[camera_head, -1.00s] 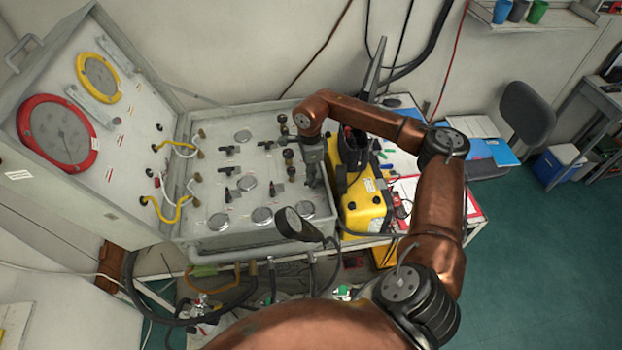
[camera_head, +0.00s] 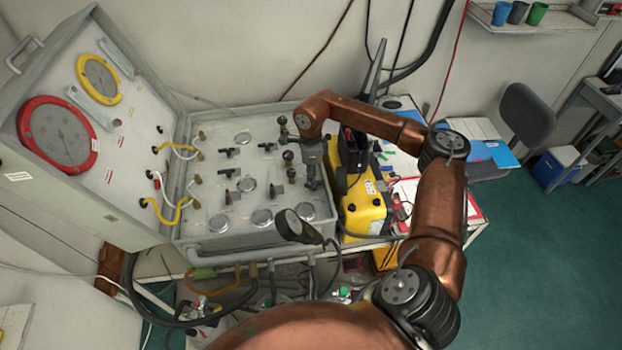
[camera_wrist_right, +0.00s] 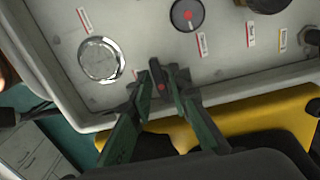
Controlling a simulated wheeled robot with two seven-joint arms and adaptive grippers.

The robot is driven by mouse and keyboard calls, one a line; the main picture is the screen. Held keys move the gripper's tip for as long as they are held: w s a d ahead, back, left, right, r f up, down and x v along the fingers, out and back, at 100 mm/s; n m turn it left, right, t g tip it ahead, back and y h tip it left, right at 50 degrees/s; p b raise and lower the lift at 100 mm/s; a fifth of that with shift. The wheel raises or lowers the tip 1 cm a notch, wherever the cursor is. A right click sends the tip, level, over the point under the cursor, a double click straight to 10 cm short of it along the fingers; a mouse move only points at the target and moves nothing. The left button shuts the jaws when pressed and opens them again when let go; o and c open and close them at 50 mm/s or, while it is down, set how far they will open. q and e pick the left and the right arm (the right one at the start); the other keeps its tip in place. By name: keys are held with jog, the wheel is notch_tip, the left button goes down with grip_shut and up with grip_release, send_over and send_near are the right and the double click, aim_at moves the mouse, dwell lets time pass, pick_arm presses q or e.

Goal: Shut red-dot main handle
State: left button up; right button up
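The red-dot main handle (camera_wrist_right: 160,84) is a small black lever with a red dot, near the front edge of the panel in the right wrist view. My right gripper (camera_wrist_right: 163,80) has one finger on each side of it, close against it, and looks shut on it. In the head view my right gripper (camera_head: 312,172) points down at the right end of the grey air panel (camera_head: 205,220), and the handle is hidden there or too small to make out. My left gripper is not in view.
A yellow case (camera_head: 362,210) stands just right of the panel. A black gauge on a hose (camera_head: 290,225) hangs at the panel's front edge. The open lid (camera_head: 110,165) with red and yellow gauges rises at left. Another red-centred black knob (camera_wrist_right: 187,14) lies farther in on the panel.

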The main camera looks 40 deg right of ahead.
notch_tip(320, 180, up, 12)
jog(key=shift+w+d, duration=0.2)
jog(key=shift+w, duration=0.05)
dwell(0.4)
dwell(2.4)
